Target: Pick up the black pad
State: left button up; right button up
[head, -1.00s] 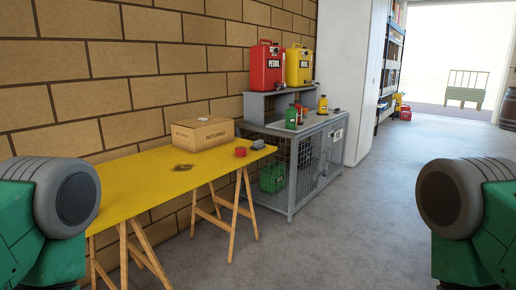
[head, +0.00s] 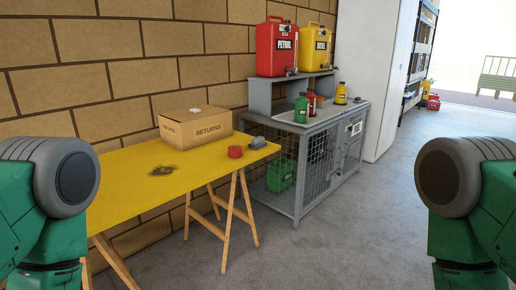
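I cannot make out a clear black pad. A flat dark patch (head: 163,171) lies on the yellow table (head: 115,195); I cannot tell if it is a pad or a mark. A small dark item (head: 357,99) lies on the grey cage top (head: 345,113), too small to identify. Only green and grey parts of my arms show at the left and right edges. Neither gripper is in view.
On the table are a RETURNS box (head: 195,125), a red roll (head: 235,151) and a grey object (head: 258,143). A red petrol can (head: 277,48) and yellow can (head: 314,49) stand on the cage's raised shelf. Open grey floor (head: 380,220) lies to the right.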

aim_at(257, 143)
jog(key=i+l+u, duration=0.35)
jog(key=i+l, duration=1.35)
jog(key=l, duration=0.15)
